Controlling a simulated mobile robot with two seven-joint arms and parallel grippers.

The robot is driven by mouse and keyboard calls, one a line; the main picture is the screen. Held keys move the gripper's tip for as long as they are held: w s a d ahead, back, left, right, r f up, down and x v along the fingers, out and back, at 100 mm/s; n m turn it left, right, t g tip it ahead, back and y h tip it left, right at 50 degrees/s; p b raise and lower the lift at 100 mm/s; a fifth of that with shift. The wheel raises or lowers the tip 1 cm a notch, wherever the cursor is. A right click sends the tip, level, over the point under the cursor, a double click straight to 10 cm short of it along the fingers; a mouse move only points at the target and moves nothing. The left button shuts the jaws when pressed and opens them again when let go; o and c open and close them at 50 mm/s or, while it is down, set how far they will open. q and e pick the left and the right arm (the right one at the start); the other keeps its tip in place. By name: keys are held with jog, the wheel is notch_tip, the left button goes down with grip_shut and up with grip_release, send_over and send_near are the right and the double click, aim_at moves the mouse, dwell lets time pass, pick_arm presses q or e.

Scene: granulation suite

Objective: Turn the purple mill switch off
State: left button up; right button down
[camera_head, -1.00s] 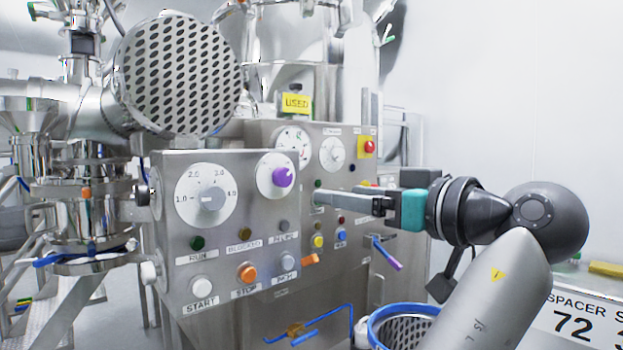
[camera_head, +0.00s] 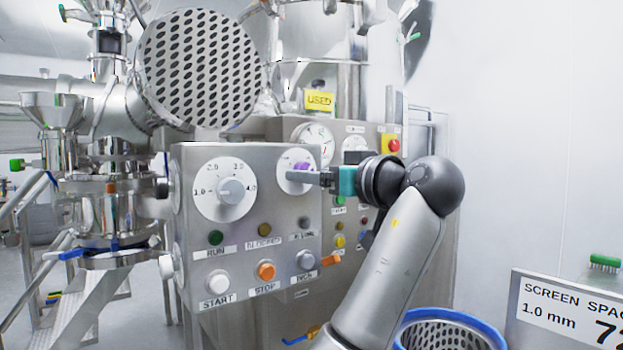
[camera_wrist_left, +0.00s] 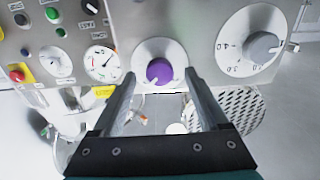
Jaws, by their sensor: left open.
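The purple mill switch (camera_head: 301,167) is a round knob on a white dial on the steel control panel (camera_head: 285,208). In the left wrist view the purple switch (camera_wrist_left: 159,71) appears ahead, between the spread fingers. My left gripper (camera_head: 292,177), with a teal body, reaches to the switch from the right and partly hides it in the head view. Its fingers (camera_wrist_left: 159,82) are open, one on each side of the knob; whether they touch it cannot be told. My right gripper is not in view.
A larger grey dial (camera_head: 231,191) is left of the switch. Below are several buttons, including the orange STOP button (camera_head: 266,271). A red emergency button (camera_head: 393,146) is at the right. A blue-rimmed basket (camera_head: 450,318) and a sign (camera_head: 567,308) stand at lower right.

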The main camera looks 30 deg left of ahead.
pick_arm(q)
jog(key=shift+x, duration=0.75)
grip_shut()
